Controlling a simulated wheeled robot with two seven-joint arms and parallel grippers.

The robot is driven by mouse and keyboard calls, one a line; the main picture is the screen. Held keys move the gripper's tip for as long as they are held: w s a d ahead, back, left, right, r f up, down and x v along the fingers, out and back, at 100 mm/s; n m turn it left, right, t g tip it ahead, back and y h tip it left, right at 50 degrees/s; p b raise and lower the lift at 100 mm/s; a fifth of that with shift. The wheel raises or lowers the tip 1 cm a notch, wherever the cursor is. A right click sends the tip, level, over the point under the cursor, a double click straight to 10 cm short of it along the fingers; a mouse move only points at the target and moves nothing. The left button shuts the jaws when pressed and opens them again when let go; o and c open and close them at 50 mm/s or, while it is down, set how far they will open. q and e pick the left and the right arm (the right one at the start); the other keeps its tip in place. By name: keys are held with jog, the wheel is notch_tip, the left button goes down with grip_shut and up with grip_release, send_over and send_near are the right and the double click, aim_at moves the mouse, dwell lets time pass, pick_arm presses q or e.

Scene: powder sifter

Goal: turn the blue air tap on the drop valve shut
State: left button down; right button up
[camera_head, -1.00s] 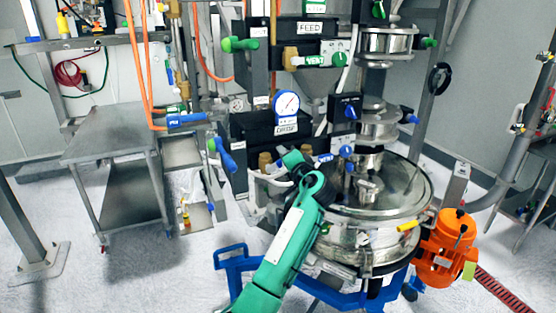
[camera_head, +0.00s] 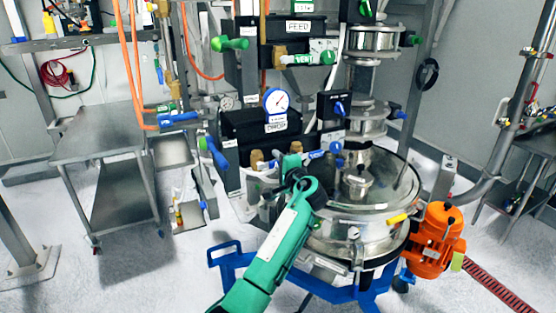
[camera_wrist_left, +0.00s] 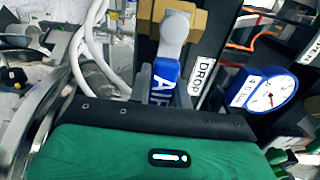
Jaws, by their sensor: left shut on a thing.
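The blue air tap lever (camera_head: 316,155) shows in the head view below the drop valve's black box (camera_head: 245,127), pointing right from the tap body. In the left wrist view, the lever (camera_wrist_left: 162,83), lettered AIR, runs from a grey pivot on a brass body (camera_wrist_left: 180,18) down to my gripper's dark edge. My left gripper (camera_head: 297,165) is at the tap, shut on the lever. The DROP label (camera_wrist_left: 203,75) is beside the lever. My right gripper is not in view.
A round gauge (camera_head: 276,101) sits on the drop box. The steel sifter (camera_head: 350,232), with its orange motor (camera_head: 437,240), stands right of my arm. A grey table (camera_head: 97,133) stands left. A white hose (camera_wrist_left: 84,60) passes close to the gripper in the wrist view.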

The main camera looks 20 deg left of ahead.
pick_arm(q)
jog(key=c, duration=1.3)
grip_release()
jog(key=b+v, duration=0.5)
jog(key=v, duration=0.8)
jog(key=shift+s+d, duration=0.25)
